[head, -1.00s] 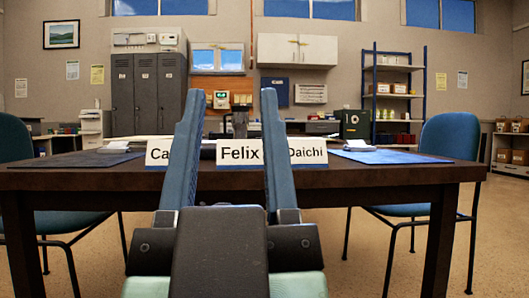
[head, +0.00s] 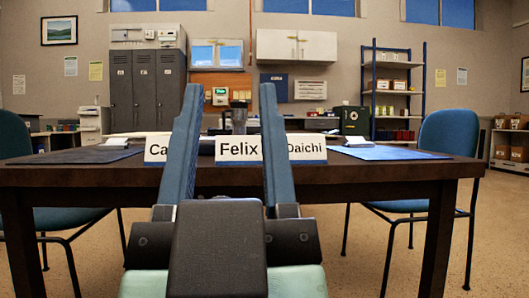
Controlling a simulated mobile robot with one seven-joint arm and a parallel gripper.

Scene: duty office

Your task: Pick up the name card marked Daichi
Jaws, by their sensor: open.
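The white name card marked Daichi (head: 308,147) stands at the front edge of the dark table (head: 400,172). Its left end is hidden behind the right finger of my gripper (head: 228,100). The card marked Felix (head: 238,149) stands to its left and shows between my fingers. A third card, reading "Ca" (head: 157,148), is partly hidden behind my left finger. My gripper is open and empty, in front of the table in the head view, with its fingers pointing up and forward.
A blue mat (head: 385,153) with a small white item lies on the table's right side, a dark mat (head: 85,156) on the left. Blue chairs stand at the left (head: 14,137) and right (head: 447,137). Lockers and shelves line the back wall.

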